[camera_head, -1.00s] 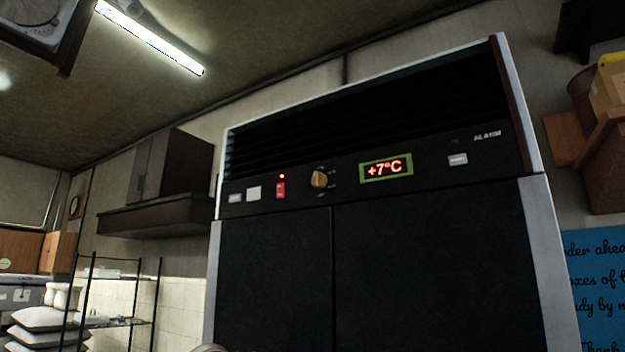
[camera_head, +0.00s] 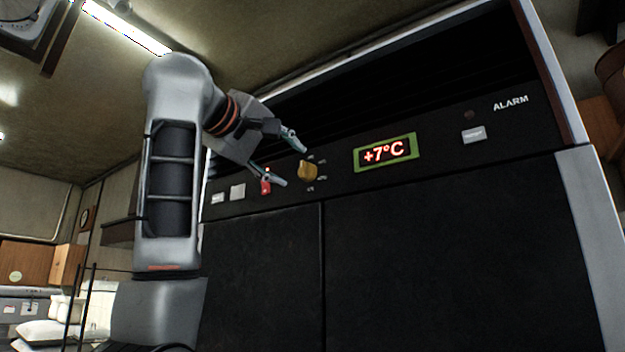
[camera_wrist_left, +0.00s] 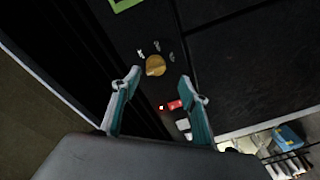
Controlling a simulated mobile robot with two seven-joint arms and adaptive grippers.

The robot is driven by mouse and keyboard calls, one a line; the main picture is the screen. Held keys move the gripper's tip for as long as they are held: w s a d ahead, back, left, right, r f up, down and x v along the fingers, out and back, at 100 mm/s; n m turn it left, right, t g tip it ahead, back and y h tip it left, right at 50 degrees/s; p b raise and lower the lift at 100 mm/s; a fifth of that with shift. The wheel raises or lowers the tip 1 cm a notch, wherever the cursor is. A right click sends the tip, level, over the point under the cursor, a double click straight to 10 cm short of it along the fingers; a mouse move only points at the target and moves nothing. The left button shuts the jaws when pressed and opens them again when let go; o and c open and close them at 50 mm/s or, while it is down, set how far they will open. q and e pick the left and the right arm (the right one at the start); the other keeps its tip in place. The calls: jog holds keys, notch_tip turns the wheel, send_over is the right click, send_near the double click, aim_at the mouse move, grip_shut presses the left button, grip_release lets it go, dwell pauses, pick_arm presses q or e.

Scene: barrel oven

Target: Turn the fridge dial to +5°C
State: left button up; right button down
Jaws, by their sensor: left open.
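The fridge dial (camera_head: 308,170) is a small yellow-brown knob on the black control panel, with small marks around it. The green-framed display (camera_head: 385,152) to its right reads +7°C in red. My left gripper (camera_head: 293,163) is open and empty just left of the dial, its two fingers pointing at it. In the left wrist view the dial (camera_wrist_left: 155,65) sits beyond and between the open fingertips (camera_wrist_left: 162,80), apart from them. The dial's exact pointing is hard to read. My right gripper is out of view.
A red switch (camera_head: 265,187) and pale buttons (camera_head: 238,192) lie left of the dial, close to the lower finger. An alarm button (camera_head: 473,136) is far right. Dark fridge doors (camera_head: 430,250) fill the space below. A shelf rack stands at lower left.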

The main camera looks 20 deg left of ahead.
aim_at(302, 168)
pick_arm(q)
jog(key=p+x, duration=0.1)
jog(key=x, duration=0.1)
jog(key=r+p+x, duration=0.1)
jog(key=x, duration=0.1)
jog(key=shift+w+p, duration=0.35)
jog(key=shift+w, duration=0.05)
jog(key=shift+w+d, duration=0.15)
jog(key=shift+w, duration=0.45)
jog(key=c, duration=1.1)
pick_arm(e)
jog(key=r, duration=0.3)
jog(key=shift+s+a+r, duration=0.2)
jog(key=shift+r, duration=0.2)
